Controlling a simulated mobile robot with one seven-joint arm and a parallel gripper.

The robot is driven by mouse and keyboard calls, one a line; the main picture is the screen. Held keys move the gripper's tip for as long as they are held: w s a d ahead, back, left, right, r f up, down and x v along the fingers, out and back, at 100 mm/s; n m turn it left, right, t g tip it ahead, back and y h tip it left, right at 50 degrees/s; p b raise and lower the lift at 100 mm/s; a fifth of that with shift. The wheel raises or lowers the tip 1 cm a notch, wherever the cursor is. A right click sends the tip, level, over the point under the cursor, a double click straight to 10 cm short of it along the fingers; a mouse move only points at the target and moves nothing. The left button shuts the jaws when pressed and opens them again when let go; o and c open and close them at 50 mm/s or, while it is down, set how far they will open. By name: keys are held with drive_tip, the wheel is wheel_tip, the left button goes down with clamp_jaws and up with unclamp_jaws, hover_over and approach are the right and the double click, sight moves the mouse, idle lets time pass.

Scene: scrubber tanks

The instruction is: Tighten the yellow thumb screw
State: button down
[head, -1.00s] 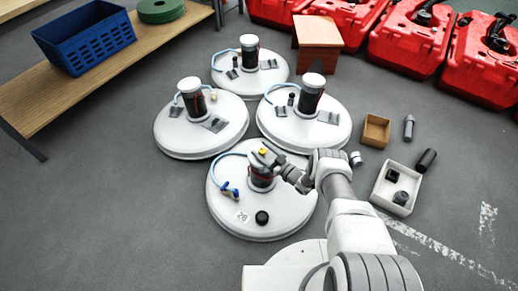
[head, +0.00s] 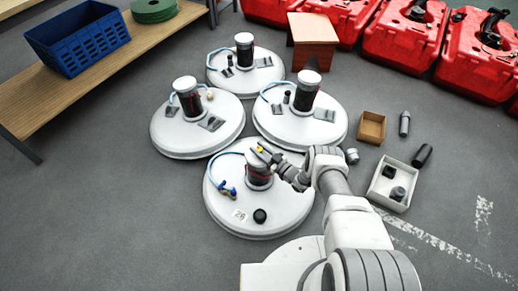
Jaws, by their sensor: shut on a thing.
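The yellow thumb screw (head: 260,149) is a small yellow spot on top of the dark cylinder (head: 259,177) on the nearest round white tank lid (head: 226,210). My gripper (head: 264,152) reaches in from the right and is shut on the yellow thumb screw at the cylinder's top. The fingers hide part of the screw and the cylinder's upper right side. How far the screw is turned is too small to tell.
A blue hose (head: 214,170) and a dark knob (head: 260,216) are on the same lid. Similar lids with cylinders stand behind, one at the left (head: 175,140). An open white box (head: 378,197) and a brown box (head: 372,127) lie right of my arm. Clear floor lies at left.

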drive_tip(key=shift+h, duration=0.3)
drive_tip(key=m+t+h+p, duration=0.1)
drive_tip(key=m+t+h, duration=0.1)
drive_tip(key=m+h, duration=0.1)
drive_tip(key=shift+t, duration=0.3)
drive_tip(key=m+t+h, duration=0.1)
drive_tip(key=h, duration=0.1)
drive_tip(key=m+t+h, duration=0.1)
drive_tip(key=m+h, duration=0.1)
drive_tip(key=h, duration=0.1)
drive_tip(key=shift+a+f+m+h, duration=0.1)
drive_tip(key=shift+m+h, duration=0.2)
drive_tip(key=m+h, duration=0.2)
drive_tip(key=h, duration=0.1)
drive_tip(key=m+h+b, duration=0.1)
drive_tip(key=h, duration=0.2)
drive_tip(key=shift+m, duration=0.4)
drive_tip(key=shift+m+h, duration=0.9)
drive_tip(key=shift+h, duration=0.4)
drive_tip(key=shift+w+r+m+g+h, duration=0.1)
drive_tip(key=shift+r+m+g+h, duration=0.15)
drive_tip(key=shift+h, duration=0.25)
drive_tip(key=c, duration=0.5)
unclamp_jaws()
drive_tip(key=shift+f, duration=0.1)
